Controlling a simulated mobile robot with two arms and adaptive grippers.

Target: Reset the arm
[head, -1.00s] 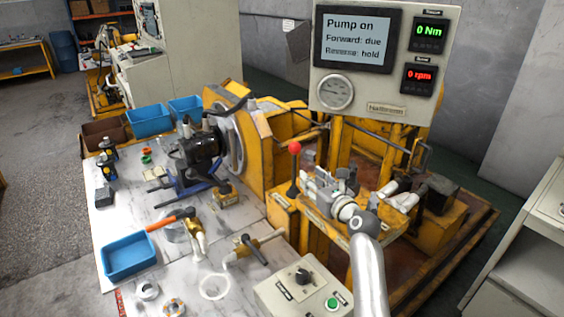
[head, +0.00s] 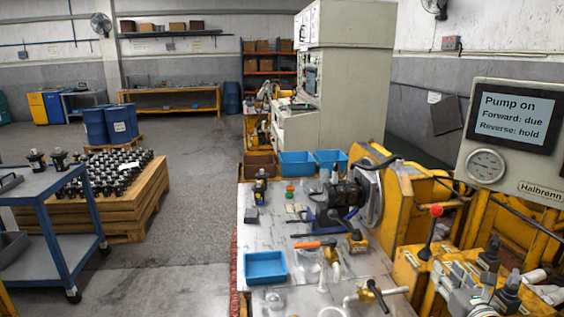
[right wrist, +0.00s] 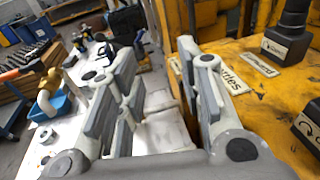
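The screen (head: 515,118) reads "Pump on, Forward: due, Reverse: hold". My left gripper is not in view.
A marble-topped bench (head: 268,228) holds a black motor (head: 342,194), a blue tray (head: 265,266), an orange-handled tool (head: 314,244) and pipe fittings. A blue cart (head: 50,190) and a pallet of parts (head: 120,205) stand at left. The floor between is clear.

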